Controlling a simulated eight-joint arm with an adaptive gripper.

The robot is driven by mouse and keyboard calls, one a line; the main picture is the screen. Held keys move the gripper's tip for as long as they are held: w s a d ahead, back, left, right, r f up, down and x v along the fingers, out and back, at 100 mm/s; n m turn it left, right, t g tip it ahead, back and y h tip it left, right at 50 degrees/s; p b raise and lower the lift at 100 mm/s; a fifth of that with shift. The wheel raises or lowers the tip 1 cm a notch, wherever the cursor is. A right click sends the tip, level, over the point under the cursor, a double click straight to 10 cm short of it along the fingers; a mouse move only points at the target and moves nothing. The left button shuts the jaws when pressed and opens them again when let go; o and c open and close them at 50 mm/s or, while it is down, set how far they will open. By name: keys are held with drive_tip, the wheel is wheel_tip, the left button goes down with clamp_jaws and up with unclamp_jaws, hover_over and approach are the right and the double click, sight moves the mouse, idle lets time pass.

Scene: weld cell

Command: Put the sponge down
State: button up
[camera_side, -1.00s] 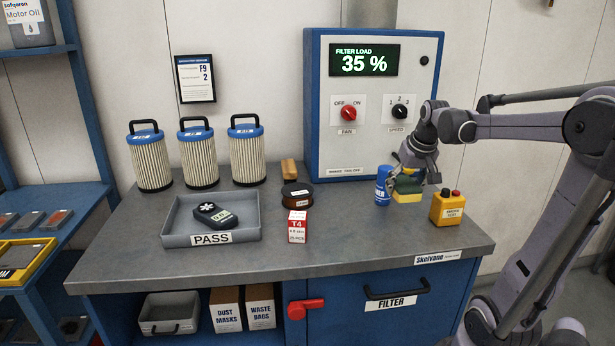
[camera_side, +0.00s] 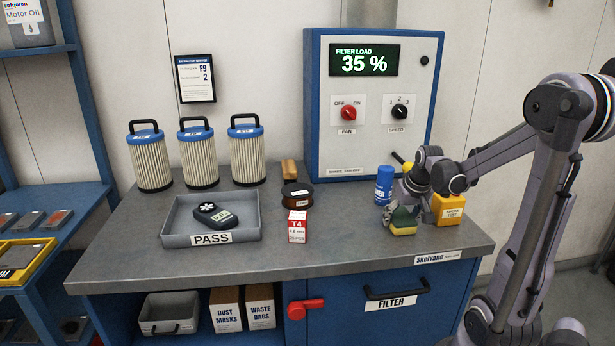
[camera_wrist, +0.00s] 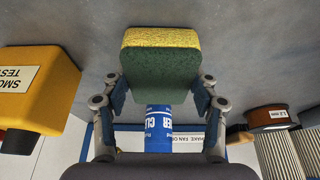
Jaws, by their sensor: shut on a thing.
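The sponge, yellow on one side and dark green on the other (camera_side: 404,222), is near the right front of the grey workbench. My gripper (camera_side: 397,212) is shut on it, with a finger on either side. In the wrist view the sponge (camera_wrist: 160,62) sits between the two fingertips (camera_wrist: 160,84), green face toward the camera and yellow edge at the top. The sponge is low over the bench; I cannot tell whether it touches the top. Its far side is hidden.
A blue can (camera_side: 383,186) stands just behind the sponge. A yellow smoke-test box (camera_side: 448,208) is close on the right. A red-and-white T4 box (camera_side: 297,227) and the grey PASS tray (camera_side: 172,236) lie to the left. Bare bench (camera_side: 345,225) lies between the T4 box and sponge.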

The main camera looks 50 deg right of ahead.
drive_tip(key=shift+f, duration=0.15)
drive_tip(key=o, duration=0.7)
drive_tip(key=v, duration=1.2)
drive_tip(key=w+a+f+n+t+y, duration=0.1)
drive_tip(key=w+a+n, duration=0.1)
drive_tip(key=a, duration=0.7)
drive_tip(key=w+a+f+n+t+y, duration=0.1)
drive_tip(key=a+n, duration=0.3)
drive_tip(key=a, duration=0.5)
drive_tip(key=w+a+f+n+t+y, duration=0.1)
drive_tip(key=w+a+f+n+t, duration=0.1)
drive_tip(key=a, duration=0.8)
drive_tip(key=shift+w+f+n, duration=0.5)
drive_tip(key=shift+f, duration=0.1)
drive_tip(key=shift+d, duration=0.1)
